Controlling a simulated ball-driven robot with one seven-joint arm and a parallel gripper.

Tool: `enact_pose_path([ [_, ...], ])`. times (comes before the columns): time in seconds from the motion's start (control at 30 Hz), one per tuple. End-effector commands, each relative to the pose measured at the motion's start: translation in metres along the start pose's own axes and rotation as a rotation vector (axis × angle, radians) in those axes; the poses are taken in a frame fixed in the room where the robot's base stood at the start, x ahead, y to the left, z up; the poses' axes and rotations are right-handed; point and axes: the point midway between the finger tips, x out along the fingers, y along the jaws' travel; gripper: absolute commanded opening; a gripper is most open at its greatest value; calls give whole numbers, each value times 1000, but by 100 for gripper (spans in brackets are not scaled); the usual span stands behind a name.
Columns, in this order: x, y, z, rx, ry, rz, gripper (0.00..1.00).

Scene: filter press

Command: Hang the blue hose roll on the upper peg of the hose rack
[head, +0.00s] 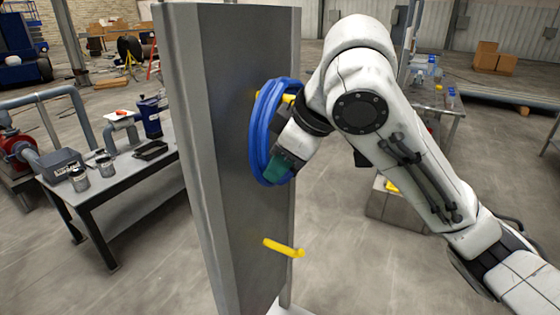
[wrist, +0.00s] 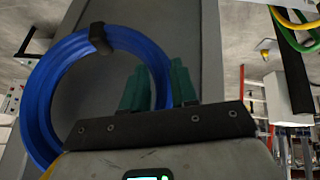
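The blue hose roll (head: 262,130) is at the grey rack (head: 230,190), at the height of the upper yellow peg (head: 289,98). Yellow shows left of the roll's band and again inside its loop, so the peg appears to pass through the loop. Whether the roll's weight rests on it cannot be told. My gripper (head: 282,166) is at the roll's lower right. In the wrist view, the hose (wrist: 40,100) passes between the teal fingers of my gripper (wrist: 160,88), which look closed on it. A black strap (wrist: 100,38) binds the loop. The lower peg (head: 283,247) is bare.
A workbench (head: 120,170) with cans and a blue container (head: 150,117) stands left of the rack. Another table (head: 440,100) with bottles is behind my arm. Yellow and green hoses (wrist: 295,30) show in the wrist view. The floor around the rack's front is clear.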

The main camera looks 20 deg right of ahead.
Motion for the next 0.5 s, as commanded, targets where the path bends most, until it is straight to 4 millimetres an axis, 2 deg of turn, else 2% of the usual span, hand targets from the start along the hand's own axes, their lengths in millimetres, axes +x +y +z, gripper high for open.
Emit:
enact_pose_path([
  [0.03,0,0,0,0,-1,0,33],
  [0.23,0,0,0,1,-2,-1,51],
  [0.5,0,-1,1,1,-4,-3,51],
])
